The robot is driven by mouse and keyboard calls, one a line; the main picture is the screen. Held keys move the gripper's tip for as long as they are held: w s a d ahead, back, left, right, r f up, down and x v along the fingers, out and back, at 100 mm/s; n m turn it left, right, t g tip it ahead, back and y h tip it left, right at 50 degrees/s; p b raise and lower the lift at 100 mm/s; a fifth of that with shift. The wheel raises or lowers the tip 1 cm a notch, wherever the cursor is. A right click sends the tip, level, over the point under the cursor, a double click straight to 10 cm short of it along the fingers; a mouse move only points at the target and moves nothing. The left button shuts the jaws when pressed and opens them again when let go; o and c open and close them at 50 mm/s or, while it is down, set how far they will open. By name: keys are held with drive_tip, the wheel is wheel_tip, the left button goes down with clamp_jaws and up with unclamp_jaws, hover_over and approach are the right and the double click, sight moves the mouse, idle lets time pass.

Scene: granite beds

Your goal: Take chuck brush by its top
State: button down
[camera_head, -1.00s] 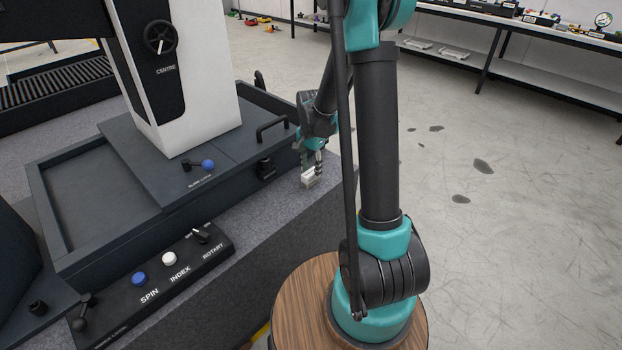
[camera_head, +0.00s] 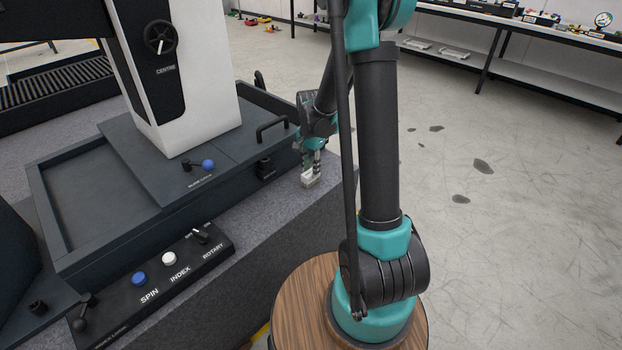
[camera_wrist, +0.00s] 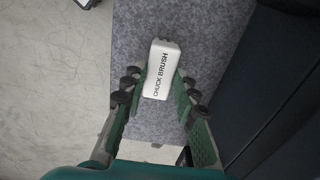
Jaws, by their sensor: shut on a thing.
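The chuck brush (camera_wrist: 161,70) is a small white block with its name in black letters on top. In the wrist view it lies between the two green-padded fingers of my gripper (camera_wrist: 160,85), which are shut on its sides. In the head view the chuck brush (camera_head: 310,181) is a pale block low over the granite surface, near its right edge. I cannot tell whether the brush touches the granite.
The granite bed (camera_head: 262,215) is bare around the brush, and its edge drops to the floor at the right. A dark machine base with a black handle (camera_head: 272,128) stands close to the left. A control panel (camera_head: 165,268) with knobs sits at the front.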

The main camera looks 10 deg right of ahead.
sight(311, 172)
drive_tip(key=shift+r, duration=0.5)
drive_tip(key=shift+r, duration=3.5)
